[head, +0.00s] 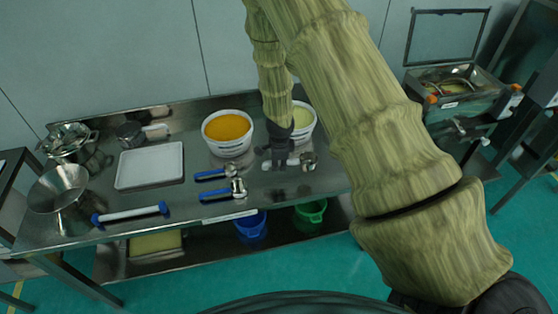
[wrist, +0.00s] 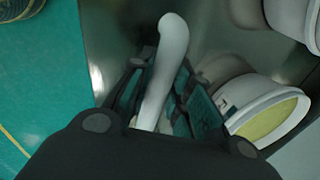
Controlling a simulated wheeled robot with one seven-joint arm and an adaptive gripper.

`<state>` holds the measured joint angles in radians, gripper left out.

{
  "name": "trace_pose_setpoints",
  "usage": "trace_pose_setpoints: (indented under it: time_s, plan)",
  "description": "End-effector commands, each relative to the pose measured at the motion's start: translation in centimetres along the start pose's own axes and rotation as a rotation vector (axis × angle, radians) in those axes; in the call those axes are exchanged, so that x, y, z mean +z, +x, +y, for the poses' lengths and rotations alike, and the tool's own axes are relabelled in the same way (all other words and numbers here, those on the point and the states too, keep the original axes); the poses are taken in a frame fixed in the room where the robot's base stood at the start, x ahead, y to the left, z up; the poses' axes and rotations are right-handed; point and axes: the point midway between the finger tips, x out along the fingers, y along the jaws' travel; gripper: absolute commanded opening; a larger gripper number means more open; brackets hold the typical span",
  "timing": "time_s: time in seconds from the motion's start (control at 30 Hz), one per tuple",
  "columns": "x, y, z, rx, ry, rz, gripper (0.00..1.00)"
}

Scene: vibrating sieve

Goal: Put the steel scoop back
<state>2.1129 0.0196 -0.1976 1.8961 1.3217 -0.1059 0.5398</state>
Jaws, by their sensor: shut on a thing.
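My gripper (head: 279,160) is over the right part of the steel table (head: 230,260). It is shut on the white handle of the steel scoop. The scoop's small steel bowl (head: 309,161) shows just right of the fingers. In the wrist view the white handle (wrist: 172,48) runs between my gripper's fingers (wrist: 165,98), its rounded end sticking out; the bowl is hidden there. I cannot tell whether the scoop touches the table.
A tub of orange stuff (head: 227,130) and a tub of pale yellow stuff (head: 303,118) stand behind. Two blue-handled tools (head: 215,173) (head: 222,192) lie in front. A white tray (head: 150,166), a white-handled pan (head: 131,132) and steel bowls (head: 60,187) are at left.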

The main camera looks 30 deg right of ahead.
Motion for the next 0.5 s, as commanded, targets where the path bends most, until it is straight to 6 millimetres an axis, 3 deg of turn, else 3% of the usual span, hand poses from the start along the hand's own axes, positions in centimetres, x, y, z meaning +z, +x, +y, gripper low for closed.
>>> trace_pose_setpoints:
  time_s: [0.5]
  plan:
    - [-0.1,3.4,0.7,0.001,0.001,0.001,0.0]
